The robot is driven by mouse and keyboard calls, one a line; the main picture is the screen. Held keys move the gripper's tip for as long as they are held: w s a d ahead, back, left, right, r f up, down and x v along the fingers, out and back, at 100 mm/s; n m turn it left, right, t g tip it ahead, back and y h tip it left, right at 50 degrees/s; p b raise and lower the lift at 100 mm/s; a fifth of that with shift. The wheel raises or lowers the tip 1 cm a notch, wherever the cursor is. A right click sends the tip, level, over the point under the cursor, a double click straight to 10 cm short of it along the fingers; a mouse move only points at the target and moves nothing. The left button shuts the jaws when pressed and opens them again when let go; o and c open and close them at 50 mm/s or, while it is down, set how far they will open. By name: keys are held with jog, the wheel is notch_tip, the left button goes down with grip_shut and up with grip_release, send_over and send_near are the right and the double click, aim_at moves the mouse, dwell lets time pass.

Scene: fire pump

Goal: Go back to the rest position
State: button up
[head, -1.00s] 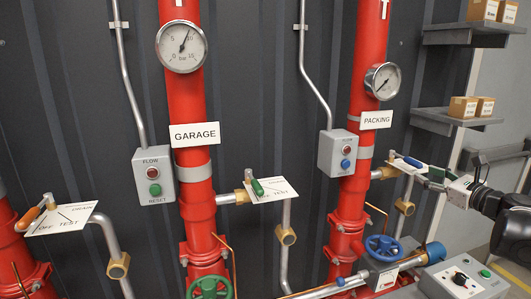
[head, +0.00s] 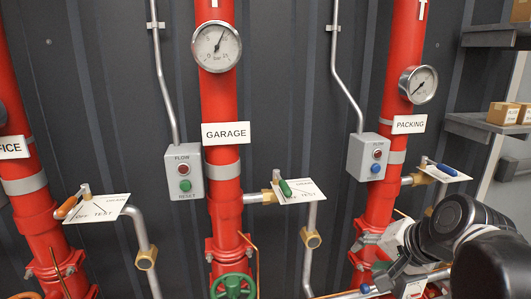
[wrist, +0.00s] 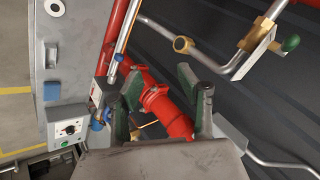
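My gripper (head: 372,241) is in front of the lower part of the red PACKING riser (head: 385,205) in the head view. My dark arm reaches in from the right. In the wrist view my gripper (wrist: 163,88) has its two green-padded fingers apart, with nothing between them. A red pipe (wrist: 168,112) shows behind the gap between the fingers. The blue drain lever (head: 446,170) on the PACKING branch is above and to the right of my gripper, clear of it.
The GARAGE riser (head: 222,130) has a green drain lever (head: 285,187) and a green handwheel (head: 232,287). An orange lever (head: 67,207) is at left. Shelves with boxes (head: 503,113) are at right. A control box (wrist: 68,130) shows in the wrist view.

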jog(key=s+a+f+n+h, duration=0.1)
jog(key=s+f+n+h, duration=0.1)
jog(key=s+n, duration=0.6)
jog(key=shift+s+a+f+g+h, duration=0.3)
jog(key=shift+s+f, duration=0.5)
jog(key=shift+s, duration=0.05)
jog(key=shift+o, duration=0.5)
